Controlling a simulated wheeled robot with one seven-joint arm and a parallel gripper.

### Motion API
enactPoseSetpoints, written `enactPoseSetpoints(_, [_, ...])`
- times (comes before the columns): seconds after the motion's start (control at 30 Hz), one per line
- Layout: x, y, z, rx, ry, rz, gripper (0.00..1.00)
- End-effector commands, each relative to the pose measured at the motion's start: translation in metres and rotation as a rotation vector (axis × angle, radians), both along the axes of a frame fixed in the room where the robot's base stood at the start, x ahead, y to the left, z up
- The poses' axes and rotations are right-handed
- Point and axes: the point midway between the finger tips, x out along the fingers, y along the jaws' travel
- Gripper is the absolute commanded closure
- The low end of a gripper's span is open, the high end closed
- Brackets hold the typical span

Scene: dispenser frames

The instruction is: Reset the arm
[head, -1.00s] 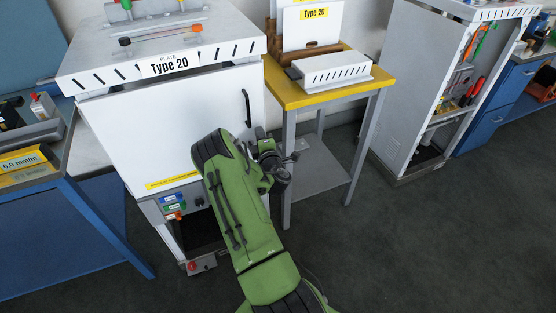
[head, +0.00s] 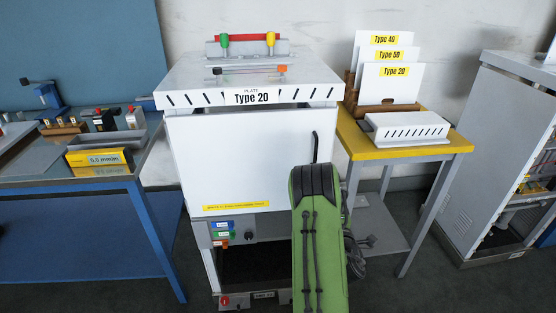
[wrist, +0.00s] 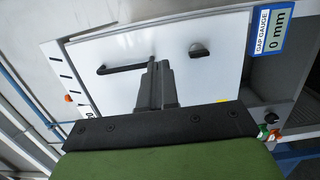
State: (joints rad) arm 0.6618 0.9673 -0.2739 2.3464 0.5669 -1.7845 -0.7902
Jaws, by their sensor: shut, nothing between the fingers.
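My green arm (head: 318,230) rises in front of the right part of the white dispenser cabinet (head: 250,150) in the head view. My gripper shows in the wrist view (wrist: 155,75) with its dark fingers together and nothing between them. Its fingertips appear near the black door handle (wrist: 122,69) of the white panel; I cannot tell whether they touch it. The handle also shows upright in the head view (head: 315,147), just above the arm. The gripper's fingers are hidden behind the arm in the head view.
A yellow-topped table (head: 415,150) with upright Type plates (head: 392,85) stands right of the cabinet. A blue workbench (head: 80,180) stands left. A grey tool cabinet (head: 490,140) is at far right. In the wrist view a gap gauge label (wrist: 268,33) sits upper right.

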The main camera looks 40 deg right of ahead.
Motion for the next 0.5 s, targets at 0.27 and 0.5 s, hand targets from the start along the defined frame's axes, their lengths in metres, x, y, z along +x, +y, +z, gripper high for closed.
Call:
enactPoseSetpoints(0.27, [0.004, -0.001, 0.009, 0.015, -0.016, -0.012, 1.0])
enactPoseSetpoints(0.5, [0.033, 0.025, 0.114, 0.427, -0.222, -0.193, 1.0])
